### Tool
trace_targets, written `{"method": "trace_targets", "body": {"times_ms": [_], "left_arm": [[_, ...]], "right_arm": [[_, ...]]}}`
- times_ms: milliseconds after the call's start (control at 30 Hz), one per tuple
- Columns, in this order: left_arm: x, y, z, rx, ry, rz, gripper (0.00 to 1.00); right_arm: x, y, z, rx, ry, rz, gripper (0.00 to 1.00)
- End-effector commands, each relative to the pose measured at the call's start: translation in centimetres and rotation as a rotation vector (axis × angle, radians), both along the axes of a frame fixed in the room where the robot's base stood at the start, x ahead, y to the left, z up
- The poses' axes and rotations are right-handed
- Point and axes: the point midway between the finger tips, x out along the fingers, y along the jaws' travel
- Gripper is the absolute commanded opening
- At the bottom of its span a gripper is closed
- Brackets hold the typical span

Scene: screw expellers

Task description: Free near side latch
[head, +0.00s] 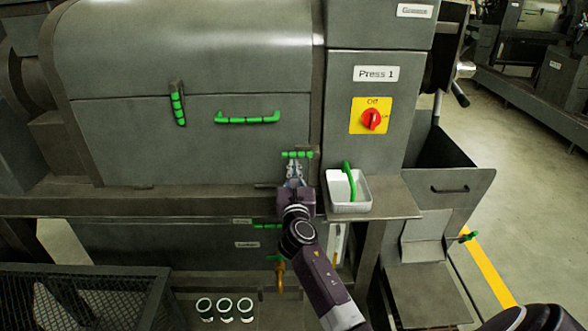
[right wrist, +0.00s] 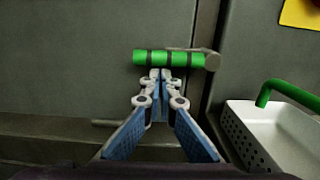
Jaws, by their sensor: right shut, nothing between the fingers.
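A latch with a green grip (head: 297,154) sits at the lower right of the press cover (head: 190,60). In the right wrist view, the green latch grip (right wrist: 168,59) lies level, with dark bands and a metal pivot at its right end. My right gripper (head: 295,170) is just below this grip. In the right wrist view, my gripper's fingertips (right wrist: 160,76) are closed together at the grip's lower edge, holding nothing; I cannot tell whether they touch it. A second green latch (head: 178,103) stands nearly upright at the cover's left. My left gripper is not in view.
A green handle (head: 247,118) is on the cover between the latches. A white perforated bin (head: 350,206) with a green handle stands on a ledge right of my gripper. A red switch (head: 371,120) is on the cabinet. A mesh crate (head: 75,269) is at lower left.

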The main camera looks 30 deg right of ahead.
Motion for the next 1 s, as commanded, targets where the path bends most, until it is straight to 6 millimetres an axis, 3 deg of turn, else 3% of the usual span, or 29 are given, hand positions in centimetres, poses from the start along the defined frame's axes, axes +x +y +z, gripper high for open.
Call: {"method": "trace_targets", "body": {"times_ms": [1000], "left_arm": [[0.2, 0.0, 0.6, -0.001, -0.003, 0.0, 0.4]], "right_arm": [[0.2, 0.3, 1.7, 0.18, -0.113, -0.001, 0.0]]}}
